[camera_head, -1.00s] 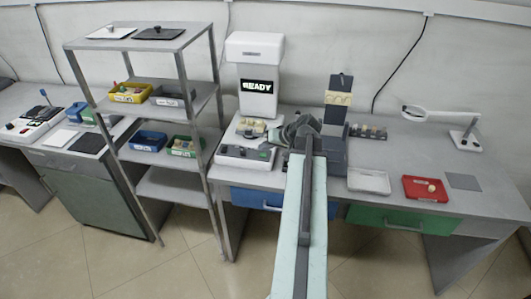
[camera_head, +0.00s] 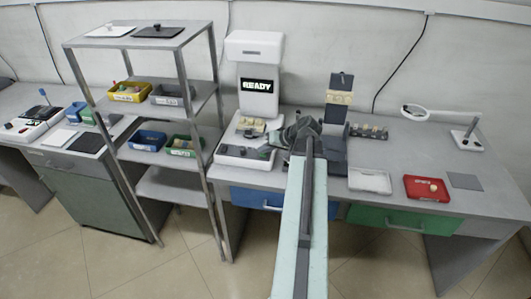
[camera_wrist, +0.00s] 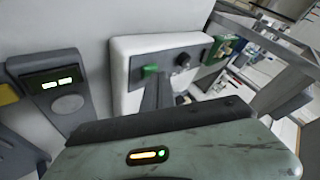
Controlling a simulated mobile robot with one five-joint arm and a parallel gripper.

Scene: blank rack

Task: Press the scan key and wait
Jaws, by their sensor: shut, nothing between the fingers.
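The scanner (camera_head: 262,50) is a white machine on the bench; its screen (camera_head: 257,86) reads READY. Its front control panel (camera_head: 235,155) has dark keys, and in the wrist view the panel (camera_wrist: 190,52) shows a green key (camera_wrist: 150,71) and a black knob (camera_wrist: 183,60). My gripper (camera_head: 268,151) is shut and empty at the right end of that panel. In the wrist view its fingers (camera_wrist: 165,82) reach toward the panel beside the green key. I cannot tell whether they touch it. In the head view the green key is hidden by my gripper.
A shelf rack (camera_head: 150,92) with bins stands left of the scanner. A white tray (camera_head: 370,181), a red tray (camera_head: 427,189) and a magnifier lamp (camera_head: 466,139) are on the right.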

